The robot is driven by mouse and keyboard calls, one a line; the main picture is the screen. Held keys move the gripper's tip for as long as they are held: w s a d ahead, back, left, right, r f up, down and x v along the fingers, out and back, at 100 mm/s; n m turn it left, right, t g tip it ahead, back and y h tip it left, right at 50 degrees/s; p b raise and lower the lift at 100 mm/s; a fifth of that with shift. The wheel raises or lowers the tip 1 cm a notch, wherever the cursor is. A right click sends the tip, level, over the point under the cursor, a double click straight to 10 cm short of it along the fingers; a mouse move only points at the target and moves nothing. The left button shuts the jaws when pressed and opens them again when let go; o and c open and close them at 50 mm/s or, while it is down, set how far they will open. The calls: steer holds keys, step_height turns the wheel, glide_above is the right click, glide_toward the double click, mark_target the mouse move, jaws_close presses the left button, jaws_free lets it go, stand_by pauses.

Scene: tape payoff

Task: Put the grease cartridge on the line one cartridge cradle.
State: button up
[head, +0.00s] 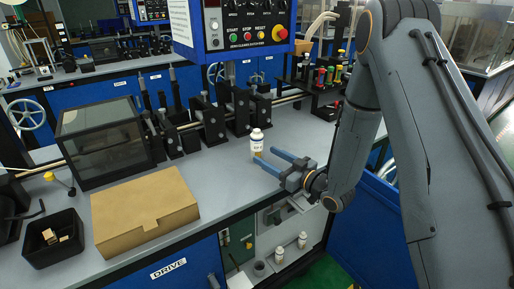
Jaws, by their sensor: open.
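A small white bottle-like container (256,143) with a printed label stands upright on the grey bench; it may be the grease cartridge, but I cannot read its label. My gripper (265,156) is open and empty, low over the bench at its front edge. Its two blue fingers point toward the white container, with the tips just in front of it; I cannot tell whether they touch it. I cannot make out which fixture is the line one cartridge cradle.
A cardboard box (145,212), a black bin (52,240) and a dark clear-sided case (103,145) occupy the left of the bench. Black roller fixtures (207,120) line its back. Similar white containers (302,240) stand in the open compartment below. Bare bench lies left of the gripper.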

mark_target(261, 152)
steer(key=p+x, duration=0.2)
steer(key=x, duration=0.4)
steer(key=shift+s+a+r, duration=0.1)
steer(key=shift+s, duration=0.05)
steer(key=shift+c, duration=0.3)
steer(key=c, duration=1.3)
steer(key=shift+r, duration=0.1)
